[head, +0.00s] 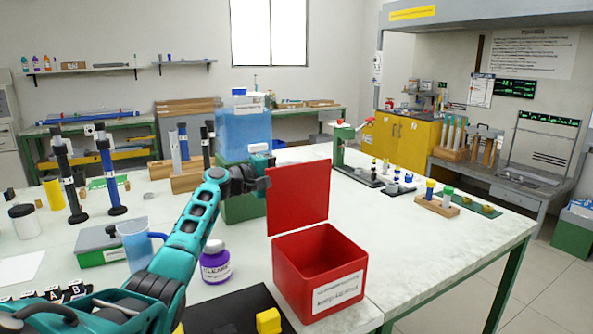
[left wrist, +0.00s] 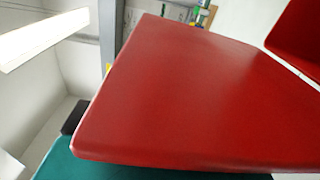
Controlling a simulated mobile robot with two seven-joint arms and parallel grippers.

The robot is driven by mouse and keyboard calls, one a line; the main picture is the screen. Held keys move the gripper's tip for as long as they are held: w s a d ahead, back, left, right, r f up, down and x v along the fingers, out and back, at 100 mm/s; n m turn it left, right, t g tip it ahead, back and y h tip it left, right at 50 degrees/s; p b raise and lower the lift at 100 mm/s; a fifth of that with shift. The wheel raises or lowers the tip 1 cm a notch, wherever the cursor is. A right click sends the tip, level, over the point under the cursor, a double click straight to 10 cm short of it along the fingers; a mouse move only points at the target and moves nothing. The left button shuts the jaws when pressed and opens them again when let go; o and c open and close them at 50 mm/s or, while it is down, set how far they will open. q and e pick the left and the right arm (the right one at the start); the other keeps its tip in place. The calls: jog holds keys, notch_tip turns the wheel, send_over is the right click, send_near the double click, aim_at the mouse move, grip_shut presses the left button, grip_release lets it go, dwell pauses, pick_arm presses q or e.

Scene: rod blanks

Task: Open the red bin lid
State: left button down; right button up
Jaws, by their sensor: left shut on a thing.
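The red bin (head: 318,270) stands on the white table, with a label on its front and its top open. Its red lid (head: 299,197) stands about upright above the bin's back edge. My left gripper (head: 265,170) is at the lid's upper left edge and is shut on the lid. In the left wrist view the lid (left wrist: 190,95) fills the middle, and a red part of the bin (left wrist: 297,40) shows at the upper right. The fingertips are mostly hidden. My right gripper is in neither view.
A yellow block (head: 268,321) lies on a dark mat in front. A blue container (head: 243,130) stands behind. The table right of the bin is clear.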

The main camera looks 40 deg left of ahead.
pick_arm(q)
jog(key=shift+w+a+f+n, duration=0.15)
jog(key=shift+w+a+n, duration=0.1)
jog(key=shift+a+n, duration=0.35)
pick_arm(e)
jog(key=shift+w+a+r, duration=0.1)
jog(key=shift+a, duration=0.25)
pick_arm(q)
jog(key=c, duration=1.2)
grip_release()
jog(key=shift+o, duration=0.2)
jog(key=shift+s+f, duration=0.1)
jog(key=shift+s, duration=0.05)
jog(key=v, duration=1.2)
jog(key=shift+s+b, duration=0.3)
jog(key=shift+b, duration=0.05)
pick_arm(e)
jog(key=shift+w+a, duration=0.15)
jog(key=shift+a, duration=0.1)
pick_arm(q)
jog(key=shift+a, duration=0.1)
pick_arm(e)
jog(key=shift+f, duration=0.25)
